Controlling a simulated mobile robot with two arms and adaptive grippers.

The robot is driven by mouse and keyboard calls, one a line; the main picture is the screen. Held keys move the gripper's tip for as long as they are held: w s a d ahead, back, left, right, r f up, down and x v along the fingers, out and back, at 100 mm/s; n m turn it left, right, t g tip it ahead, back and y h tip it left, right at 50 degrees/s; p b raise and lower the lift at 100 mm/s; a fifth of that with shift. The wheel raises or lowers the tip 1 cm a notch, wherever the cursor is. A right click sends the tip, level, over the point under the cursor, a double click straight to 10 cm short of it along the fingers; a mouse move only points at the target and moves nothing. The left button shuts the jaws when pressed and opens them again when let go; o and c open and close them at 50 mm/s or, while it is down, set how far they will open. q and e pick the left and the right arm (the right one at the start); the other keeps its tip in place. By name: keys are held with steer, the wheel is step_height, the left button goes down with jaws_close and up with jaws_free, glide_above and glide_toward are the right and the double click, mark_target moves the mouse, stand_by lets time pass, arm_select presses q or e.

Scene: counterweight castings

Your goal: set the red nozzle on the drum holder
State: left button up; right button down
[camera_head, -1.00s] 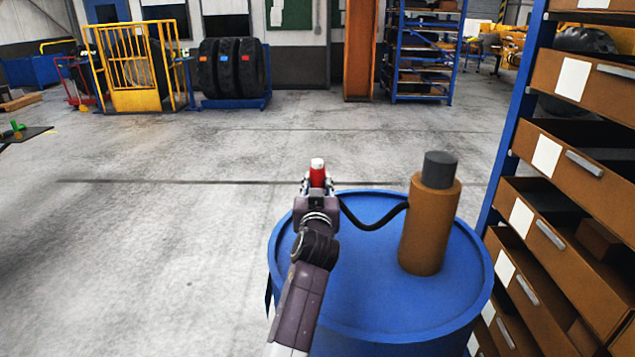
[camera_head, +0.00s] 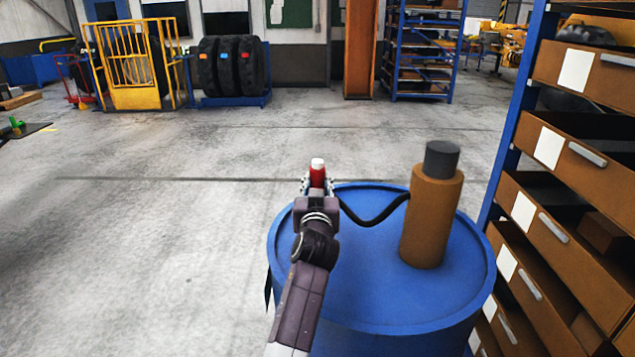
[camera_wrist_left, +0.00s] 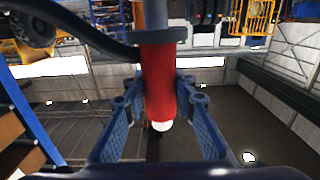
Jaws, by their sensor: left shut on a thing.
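The red nozzle (camera_head: 317,176) has a pale tip and stands upright in my left gripper (camera_head: 317,185), over the far left rim of the blue drum (camera_head: 365,300). In the left wrist view, the nozzle (camera_wrist_left: 158,80) sits between the blue fingers of my left gripper (camera_wrist_left: 155,100), which are shut on it. A dark collar (camera_wrist_left: 200,42) rings it there; I cannot tell whether this belongs to the nozzle or to a holder. I cannot make out the drum holder in the head view, where my arm hides part of the drum. My right gripper is not in view.
A brown cylinder with a dark cap (camera_head: 430,215) stands on the drum's right side. A black hose (camera_head: 375,219) runs from it towards the nozzle. A shelf with brown drawers (camera_head: 560,225) is close on the right.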

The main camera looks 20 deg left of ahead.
mark_target(318, 161)
arm_select(q)
steer(key=shift+f+b, duration=1.15)
steer(key=shift+f, duration=0.1)
steer(key=o, duration=1.1)
steer(key=shift+f, duration=0.15)
step_height(318, 161, up, 10)
steer(key=shift+r, duration=0.15)
